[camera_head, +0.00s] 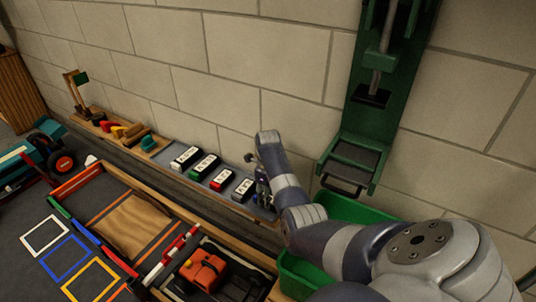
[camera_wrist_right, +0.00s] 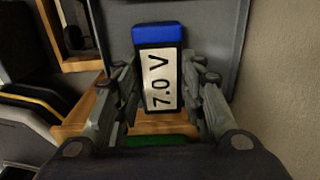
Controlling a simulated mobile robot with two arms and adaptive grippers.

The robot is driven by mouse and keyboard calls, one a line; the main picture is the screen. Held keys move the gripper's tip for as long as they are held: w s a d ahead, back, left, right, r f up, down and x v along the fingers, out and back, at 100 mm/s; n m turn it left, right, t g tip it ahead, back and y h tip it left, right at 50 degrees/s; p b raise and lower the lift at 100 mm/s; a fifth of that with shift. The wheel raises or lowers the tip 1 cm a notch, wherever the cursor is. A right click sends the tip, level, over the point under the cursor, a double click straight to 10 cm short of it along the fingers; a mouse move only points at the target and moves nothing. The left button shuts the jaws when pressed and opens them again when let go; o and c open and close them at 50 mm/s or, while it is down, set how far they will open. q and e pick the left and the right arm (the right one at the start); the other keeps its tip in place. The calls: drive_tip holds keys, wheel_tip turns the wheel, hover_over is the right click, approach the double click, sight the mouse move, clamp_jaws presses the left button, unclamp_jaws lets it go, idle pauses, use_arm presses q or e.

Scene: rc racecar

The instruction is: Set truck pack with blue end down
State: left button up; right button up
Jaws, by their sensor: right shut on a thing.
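My right gripper (camera_wrist_right: 160,72) is shut on a pack (camera_wrist_right: 160,88) with a white label reading "7.0 V" and a blue end. In the right wrist view the blue end points away from my palm, toward the top of the picture. In the head view my right gripper (camera_head: 262,182) is by the right end of the row of packs, largely hidden by my own arm, and I cannot make out the held pack there. My left gripper is not in view.
Several labelled packs lie in a grey tray along the wall, among them a green one (camera_head: 204,167) and a red one (camera_head: 222,181). A green press-like stand (camera_head: 357,158) is on the wall, with a green bin (camera_head: 345,208) below. A teal wheeled vehicle (camera_head: 22,160) stands far left.

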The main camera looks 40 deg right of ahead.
drive_tip(key=shift+f, duration=0.15)
drive_tip(key=o, duration=1.2)
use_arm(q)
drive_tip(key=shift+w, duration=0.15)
use_arm(e)
wheel_tip(320, 180, up, 5)
drive_tip(key=shift+r+p, duration=0.1)
drive_tip(key=shift+p, duration=1.05)
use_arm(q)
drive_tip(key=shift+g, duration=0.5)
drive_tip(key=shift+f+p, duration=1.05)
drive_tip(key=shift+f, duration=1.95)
use_arm(e)
wheel_tip(320, 180, up, 7)
